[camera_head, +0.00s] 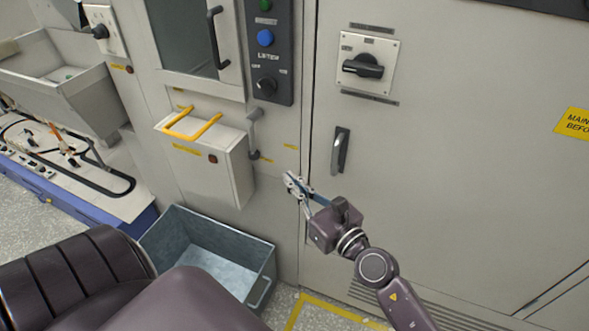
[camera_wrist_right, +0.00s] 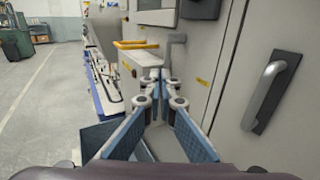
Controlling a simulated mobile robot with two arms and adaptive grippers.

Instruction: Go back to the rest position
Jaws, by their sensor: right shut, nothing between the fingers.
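My right gripper (camera_head: 290,184) is held up in front of the grey machine cabinet in the head view, to the left of the black door handle (camera_head: 340,150). In the right wrist view its fingers (camera_wrist_right: 161,80) come together at the tips, with nothing between them. My left gripper is not seen in either view.
A box with a yellow handle (camera_head: 193,121) juts from the machine. A grey-blue bin (camera_head: 262,263) stands on the floor below it. A grey lever (camera_head: 254,130) is beside the box. The left shows a blue-sided bench (camera_head: 75,200). In the right wrist view, open floor (camera_wrist_right: 45,105) lies at left.

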